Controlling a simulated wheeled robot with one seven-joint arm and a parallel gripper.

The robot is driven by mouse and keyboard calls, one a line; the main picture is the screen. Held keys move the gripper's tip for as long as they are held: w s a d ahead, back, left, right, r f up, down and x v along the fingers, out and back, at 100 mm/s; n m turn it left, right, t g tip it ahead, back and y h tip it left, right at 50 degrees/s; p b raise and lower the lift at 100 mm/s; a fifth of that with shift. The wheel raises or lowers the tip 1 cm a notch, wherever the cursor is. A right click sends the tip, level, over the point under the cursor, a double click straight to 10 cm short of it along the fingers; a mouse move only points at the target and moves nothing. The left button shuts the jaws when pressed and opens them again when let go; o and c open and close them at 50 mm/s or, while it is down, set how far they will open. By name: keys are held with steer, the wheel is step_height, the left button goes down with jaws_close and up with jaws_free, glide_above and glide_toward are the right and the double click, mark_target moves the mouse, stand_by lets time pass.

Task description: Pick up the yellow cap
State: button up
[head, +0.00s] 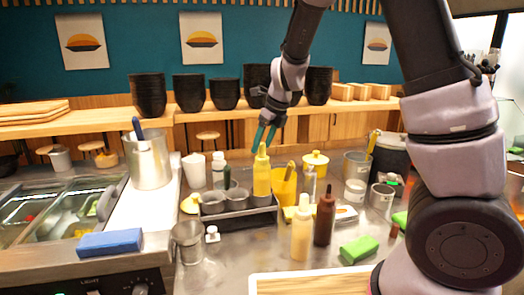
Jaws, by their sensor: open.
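My gripper (264,141) points down with its teal fingers apart, at the pointed top of a yellow squeeze bottle (262,178). I cannot tell whether the fingers touch it. The bottle stands upright at a dark rack of grey cups. Several yellow things could be the yellow cap: this bottle's top, a yellow lid with a knob (315,160) on a pot at the back right, and a small yellow piece (190,204) left of the rack. A pale yellow bottle (301,232) with a yellow tip stands in front.
A brown bottle (324,217) and a green sponge (358,249) are at front right. A yellow container (284,186) stands close right of the bottle. Metal cups (187,240) and a tall metal pot (149,160) are at left. Black bowl stacks (225,93) line the back shelf.

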mark_target(262, 143)
steer(key=shift+w+a+f, duration=0.1)
steer(key=shift+f, duration=0.25)
steer(key=c, duration=1)
step_height(262, 143, up, 9)
steer(key=shift+r, duration=0.2)
steer(key=shift+f, duration=2.2)
